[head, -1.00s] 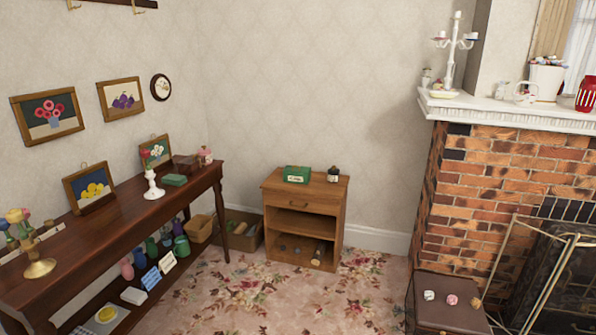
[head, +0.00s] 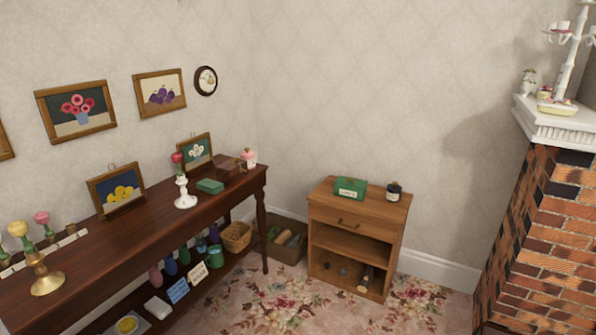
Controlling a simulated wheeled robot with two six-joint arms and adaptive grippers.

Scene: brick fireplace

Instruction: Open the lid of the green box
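A green box (head: 350,188) with a pale label on its front sits on top of a small wooden cabinet (head: 396,212), left of a small dark jar (head: 393,192). Its lid looks closed. A second, flatter green item (head: 210,186) lies on the long dark side table; I cannot tell whether it is a box. Neither of my grippers shows in the head view.
The long dark table (head: 120,235) runs along the left wall, with vases, a gold candle holder (head: 46,280) and pictures. The brick fireplace (head: 540,240) stands at right. Floral carpet (head: 290,305) in front of the cabinet looks clear.

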